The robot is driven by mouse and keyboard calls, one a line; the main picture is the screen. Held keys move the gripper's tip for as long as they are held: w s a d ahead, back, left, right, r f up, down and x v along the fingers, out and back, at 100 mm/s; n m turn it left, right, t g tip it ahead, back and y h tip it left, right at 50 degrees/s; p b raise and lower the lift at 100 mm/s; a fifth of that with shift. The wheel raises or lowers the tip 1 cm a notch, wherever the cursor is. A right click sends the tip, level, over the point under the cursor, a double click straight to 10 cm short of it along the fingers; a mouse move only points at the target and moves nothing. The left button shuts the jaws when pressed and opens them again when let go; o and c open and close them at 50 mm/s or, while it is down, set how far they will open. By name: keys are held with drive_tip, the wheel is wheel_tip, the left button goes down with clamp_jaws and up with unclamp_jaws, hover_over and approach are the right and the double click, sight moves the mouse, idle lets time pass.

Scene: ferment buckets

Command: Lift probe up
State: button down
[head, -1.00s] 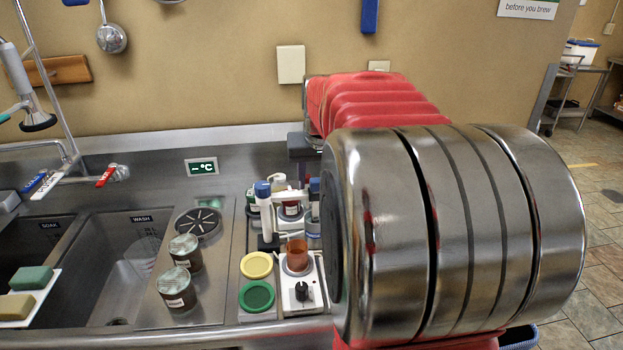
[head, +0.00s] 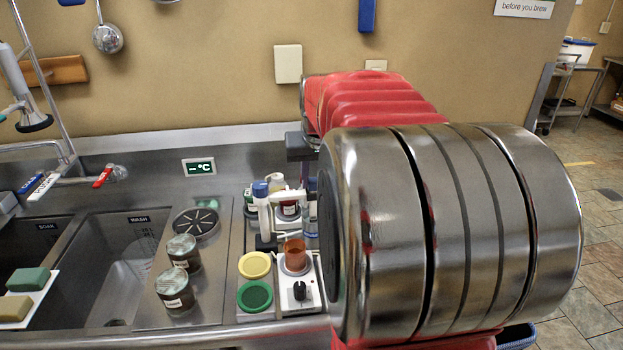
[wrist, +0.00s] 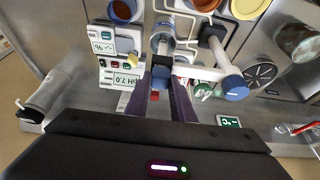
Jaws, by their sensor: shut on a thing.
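My gripper (wrist: 163,80) shows at the centre of the wrist view, its two dark fingers shut on the probe (wrist: 162,70). Much of the probe is hidden between the fingers. A clear, bluish cup (wrist: 161,38) lies just beyond the fingertips; I cannot tell whether the probe tip is inside it. A white holder arm (wrist: 205,74) with a blue cap (wrist: 235,88) runs to the right of the fingers. It also shows in the head view (head: 263,205). In the head view my arm hides my gripper and the probe.
An orange-brown beaker (head: 294,254) stands on a white stirrer (head: 300,292). Yellow (head: 255,265) and green (head: 255,296) lids and two labelled jars (head: 175,290) are nearby. Sinks lie left.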

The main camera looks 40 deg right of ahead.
drive_tip(key=shift+a, duration=0.1)
drive_tip(key=shift+w+r, duration=0.1)
drive_tip(key=shift+r, duration=2.95)
drive_tip(key=c, duration=1.5)
unclamp_jaws()
drive_tip(key=shift+r, duration=0.1)
drive_tip(key=v, duration=1.3)
drive_tip(key=shift+s+r, duration=0.2)
drive_tip(key=shift+s, duration=0.05)
